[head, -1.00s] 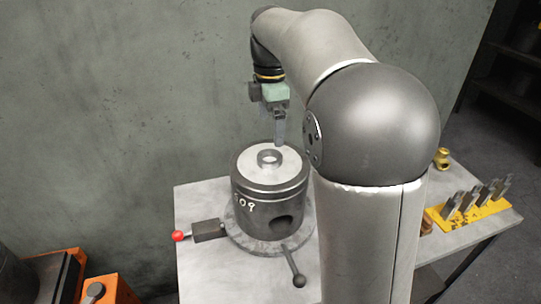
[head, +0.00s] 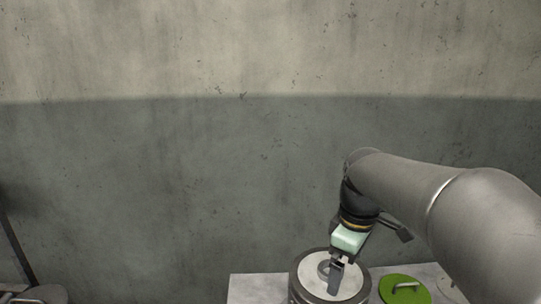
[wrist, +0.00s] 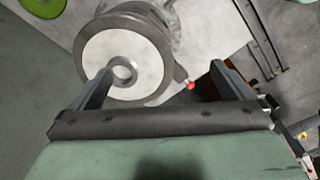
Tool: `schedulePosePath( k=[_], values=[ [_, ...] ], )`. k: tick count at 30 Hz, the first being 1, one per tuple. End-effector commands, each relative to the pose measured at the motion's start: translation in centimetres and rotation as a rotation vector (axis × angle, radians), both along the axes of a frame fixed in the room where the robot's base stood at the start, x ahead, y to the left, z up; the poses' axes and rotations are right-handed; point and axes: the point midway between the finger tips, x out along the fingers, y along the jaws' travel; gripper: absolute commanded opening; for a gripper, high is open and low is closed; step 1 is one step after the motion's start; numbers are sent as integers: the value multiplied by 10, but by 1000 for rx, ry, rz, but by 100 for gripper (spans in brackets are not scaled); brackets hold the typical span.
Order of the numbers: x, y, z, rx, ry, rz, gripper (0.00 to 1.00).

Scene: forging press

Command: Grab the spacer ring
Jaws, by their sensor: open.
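The spacer ring is a small grey metal ring lying flat on the pale top face of a dark cylindrical die block (head: 309,286). In the head view the ring (head: 323,267) is partly covered by my gripper (head: 336,281).
A green round lid with a handle (head: 403,289) lies right of the block on the grey table (head: 256,287). In the wrist view a red knob (wrist: 190,86) sticks out near the block's edge. A plain wall (head: 180,180) stands behind.

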Motion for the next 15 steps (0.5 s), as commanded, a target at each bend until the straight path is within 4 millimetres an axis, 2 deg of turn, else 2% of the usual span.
schedulePosePath(
  k=[1, 6, 10, 11, 12, 13, 15],
  values=[
    [-30, 2, -25, 8, -5, -143, 100],
    [-106, 8, -88, 28, -23, -592, 100],
    [-142, 9, -121, 38, -34, -809, 100],
    [-148, 10, -126, 39, -35, -841, 97],
    [-153, 10, -130, 40, -37, -873, 86],
    [-155, 10, -133, 41, -38, -891, 83],
    [-158, 10, -136, 42, -37, -914, 83]
  ],
)
